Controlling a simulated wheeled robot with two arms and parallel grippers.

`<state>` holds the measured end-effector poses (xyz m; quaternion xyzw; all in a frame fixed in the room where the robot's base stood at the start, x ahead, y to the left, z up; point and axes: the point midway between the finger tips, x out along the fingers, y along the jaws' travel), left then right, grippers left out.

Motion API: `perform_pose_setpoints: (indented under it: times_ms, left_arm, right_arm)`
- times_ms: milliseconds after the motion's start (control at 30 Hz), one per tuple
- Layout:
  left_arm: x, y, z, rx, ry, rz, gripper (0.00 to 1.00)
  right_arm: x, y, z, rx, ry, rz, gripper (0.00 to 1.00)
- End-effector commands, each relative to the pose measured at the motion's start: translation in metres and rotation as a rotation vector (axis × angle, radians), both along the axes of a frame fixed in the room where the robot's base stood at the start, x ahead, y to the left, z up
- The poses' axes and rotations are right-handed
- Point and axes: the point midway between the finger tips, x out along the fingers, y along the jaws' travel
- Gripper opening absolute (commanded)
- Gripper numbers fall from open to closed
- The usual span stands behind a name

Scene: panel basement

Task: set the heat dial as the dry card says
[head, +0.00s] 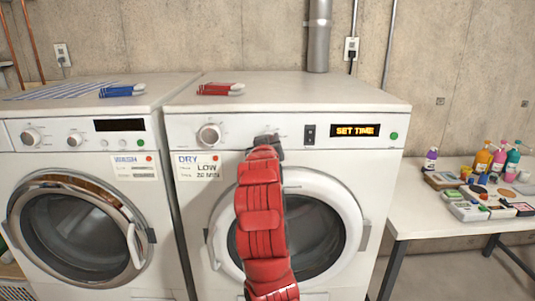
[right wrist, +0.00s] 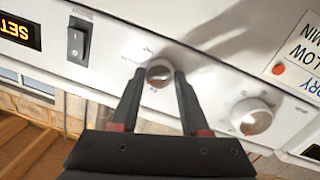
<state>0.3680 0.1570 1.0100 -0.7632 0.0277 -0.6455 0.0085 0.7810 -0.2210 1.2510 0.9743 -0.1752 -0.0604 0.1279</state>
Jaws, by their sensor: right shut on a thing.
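The dry card (head: 198,166) on the dryer front reads "DRY", "LOW" and "20 MIN"; its small top line is hard to read. Part of it shows in the right wrist view (right wrist: 303,45). The dryer panel has a large dial (head: 208,135), also in the right wrist view (right wrist: 251,116), and a smaller dial (right wrist: 160,73). My right gripper (right wrist: 158,76) is shut on the smaller dial, one finger on each side. In the head view my red right arm hides this dial. The marks around it are too faint to read. My left gripper is out of view.
The dryer's display (head: 355,131) reads "SET TIME", beside a black rocker switch (head: 310,134). A washer (head: 75,210) stands left. Red-and-white (head: 220,89) and blue-and-white (head: 122,90) items lie on top. A cluttered table (head: 430,205) stands right.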

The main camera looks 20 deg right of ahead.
Motion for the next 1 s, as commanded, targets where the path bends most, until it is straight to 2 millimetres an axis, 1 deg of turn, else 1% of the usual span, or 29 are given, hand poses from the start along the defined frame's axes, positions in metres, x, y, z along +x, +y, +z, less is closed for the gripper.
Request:
perform_pose_setpoints:
  times_ms: [33,200,700,733,867,1000]
  left_arm:
    - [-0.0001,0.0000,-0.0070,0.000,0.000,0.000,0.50]
    - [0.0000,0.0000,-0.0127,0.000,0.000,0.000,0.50]
    - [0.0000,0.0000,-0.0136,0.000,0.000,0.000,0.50]
    - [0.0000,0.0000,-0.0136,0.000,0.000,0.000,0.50]
    - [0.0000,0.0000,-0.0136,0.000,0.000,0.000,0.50]
    - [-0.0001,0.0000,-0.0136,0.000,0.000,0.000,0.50]
  right_arm:
    - [0.0003,-0.0003,-0.0044,0.018,-0.002,0.000,0.00]
    - [0.0002,-0.0005,-0.0018,0.061,-0.016,-0.001,0.00]
    - [0.0001,-0.0004,0.0001,0.076,-0.021,-0.001,0.00]
    - [0.0001,-0.0005,0.0000,0.076,-0.020,-0.001,0.51]
    - [0.0001,-0.0004,0.0001,0.076,-0.021,-0.001,0.74]
    - [0.0001,-0.0003,0.0001,0.076,-0.021,-0.001,0.76]
